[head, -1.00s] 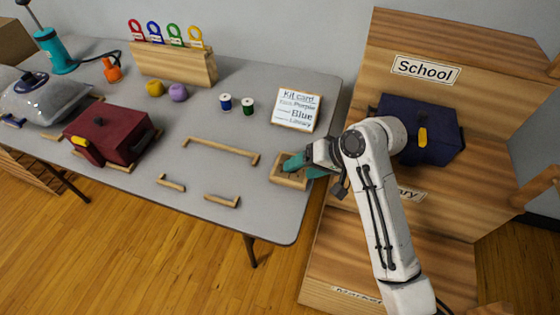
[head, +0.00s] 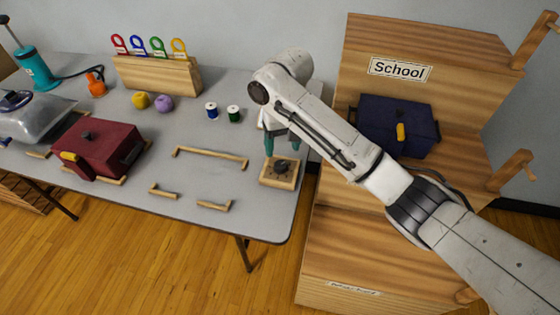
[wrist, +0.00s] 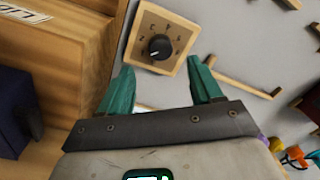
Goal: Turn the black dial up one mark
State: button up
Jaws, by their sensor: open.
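The black dial (head: 281,168) sits on a square wooden block (head: 271,180) near the right end of the grey table. In the wrist view the dial (wrist: 160,47) is a round black knob with a white pointer line, ringed by marks on the wooden face (wrist: 181,32); some marks are too small to read. My gripper (head: 282,147) is over the back of the block with its teal fingers pointing down. In the wrist view my gripper (wrist: 162,78) is open and empty, its fingertips apart from the dial, which lies beyond the gap between them.
Wooden strips (head: 210,157) lie on the table left of the block. Two thread spools (head: 233,114) stand behind. A wooden shelf with a navy bag (head: 398,125) rises at the right. A maroon bag (head: 98,148) is at the left.

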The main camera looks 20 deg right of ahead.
aim_at(281, 165)
jog(key=f, duration=0.6)
jog(key=shift+a+f, duration=0.2)
jog(key=shift+f, duration=0.2)
jog(key=shift+c, duration=0.3)
jog(key=c, duration=1)
jog(key=shift+r, duration=0.1)
jog(key=p, duration=0.2)
jog(key=shift+a+r+m+p, duration=0.1)
jog(key=shift+r+m+p, duration=0.05)
jog(key=shift+m+p, duration=0.2)
jog(key=m+p, duration=0.1)
jog(key=p, duration=0.2)
jog(key=shift+s+m, duration=0.1)
jog(key=shift+m, duration=0.25)
jog(key=m+p, duration=0.2)
jog(key=m, duration=0.1)
jog(key=shift+p, duration=0.35)
jog(key=shift+f+m+t+p, duration=0.15)
jog(key=shift+m+p, duration=0.25)
jog(key=shift+m, duration=0.4)
jog(key=shift+f+m+t+p, duration=0.15)
jog(key=shift+m+p, duration=0.2)
jog(key=shift+m, duration=0.45)
jog(key=shift+r, duration=0.1)
